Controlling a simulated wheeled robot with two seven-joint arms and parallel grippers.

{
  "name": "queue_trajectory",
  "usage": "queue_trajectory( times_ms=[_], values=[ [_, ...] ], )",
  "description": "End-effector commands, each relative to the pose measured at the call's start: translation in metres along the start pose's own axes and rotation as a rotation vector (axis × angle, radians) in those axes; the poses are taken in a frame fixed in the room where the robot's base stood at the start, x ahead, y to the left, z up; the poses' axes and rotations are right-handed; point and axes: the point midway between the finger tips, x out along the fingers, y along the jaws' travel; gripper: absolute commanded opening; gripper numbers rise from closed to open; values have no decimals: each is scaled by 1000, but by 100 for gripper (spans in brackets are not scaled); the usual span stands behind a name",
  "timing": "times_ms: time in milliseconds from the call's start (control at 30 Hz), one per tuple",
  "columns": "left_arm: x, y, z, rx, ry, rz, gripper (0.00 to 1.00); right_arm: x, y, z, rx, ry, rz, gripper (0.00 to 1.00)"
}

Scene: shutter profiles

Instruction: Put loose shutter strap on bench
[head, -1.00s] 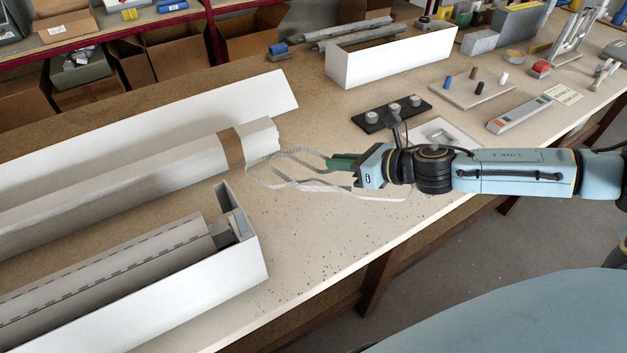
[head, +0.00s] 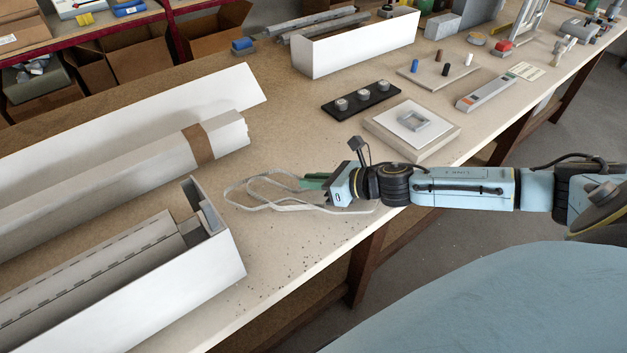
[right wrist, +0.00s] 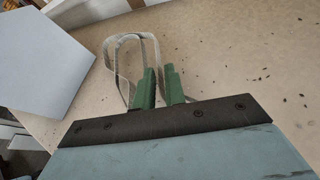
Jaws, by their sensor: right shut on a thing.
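The loose strap (head: 270,207) is a pale grey band in long loops. My right gripper (head: 308,181), with green fingers, is shut on it low over the bench (head: 265,262). The loops reach left from the fingers toward the white box, and part of the band shows below the gripper. In the right wrist view the strap (right wrist: 131,37) loops out beyond the green fingers (right wrist: 161,82). The fingers hide the gripped part. I cannot tell how much of the strap touches the bench. My left gripper is not in view.
An open white box with a grey profile (head: 215,262) stands at left, near a white profile with a brown band (head: 199,145). A board with a small square frame (head: 412,135) and a black tray with knobs (head: 360,101) lie beyond the gripper. Speckled bench ahead is clear.

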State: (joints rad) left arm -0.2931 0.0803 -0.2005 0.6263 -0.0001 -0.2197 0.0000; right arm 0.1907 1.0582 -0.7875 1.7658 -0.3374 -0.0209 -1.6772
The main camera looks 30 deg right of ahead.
Motion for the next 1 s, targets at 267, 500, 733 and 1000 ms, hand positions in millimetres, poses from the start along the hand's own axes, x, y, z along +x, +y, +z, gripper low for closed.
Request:
queue_trajectory(
  times_ms=[267,500,733,1000],
  values=[
    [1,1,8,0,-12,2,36,0,0,-1,0,0,0,34],
    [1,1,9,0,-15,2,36,0,0,-1,0,0,0,34],
    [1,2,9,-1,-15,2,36,-10,0,-2,3,2,-1,34],
    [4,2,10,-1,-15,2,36,-41,0,-3,4,4,-1,34]
  ],
)
